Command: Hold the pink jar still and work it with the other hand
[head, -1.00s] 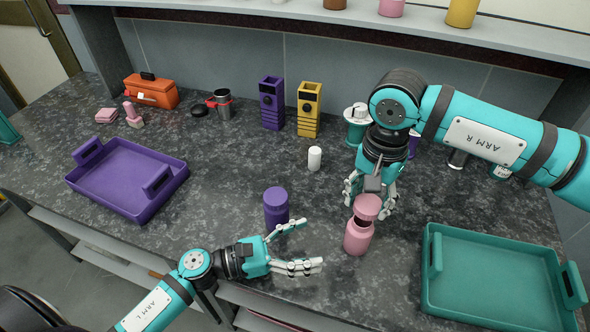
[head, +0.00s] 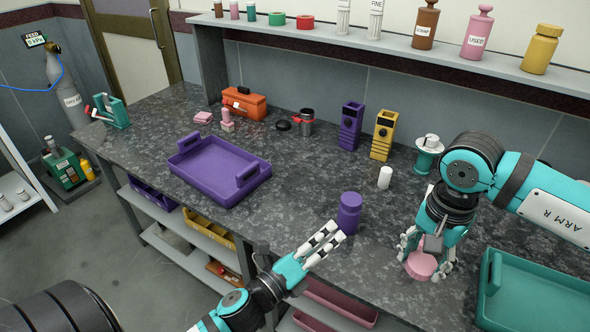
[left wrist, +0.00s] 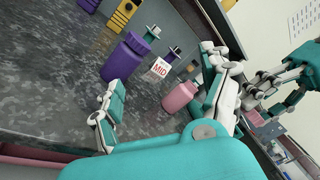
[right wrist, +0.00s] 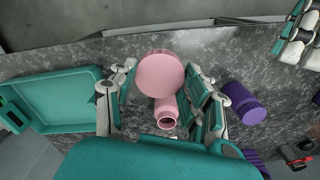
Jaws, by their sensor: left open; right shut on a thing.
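The pink jar (right wrist: 165,112) stands on the dark counter, its open mouth showing in the right wrist view. It also shows in the left wrist view (left wrist: 180,97), beyond my left fingers. My right gripper (head: 424,260) is shut on the round pink lid (right wrist: 160,72), which is off the jar and held above it. In the head view the lid (head: 421,267) hides the jar at least mostly. My left gripper (head: 328,238) is open and empty, left of the jar and near the counter's front edge.
A teal tray (head: 535,300) is at the right, a purple tray (head: 220,172) at the left. Purple and yellow holders (head: 383,136) stand at the back.

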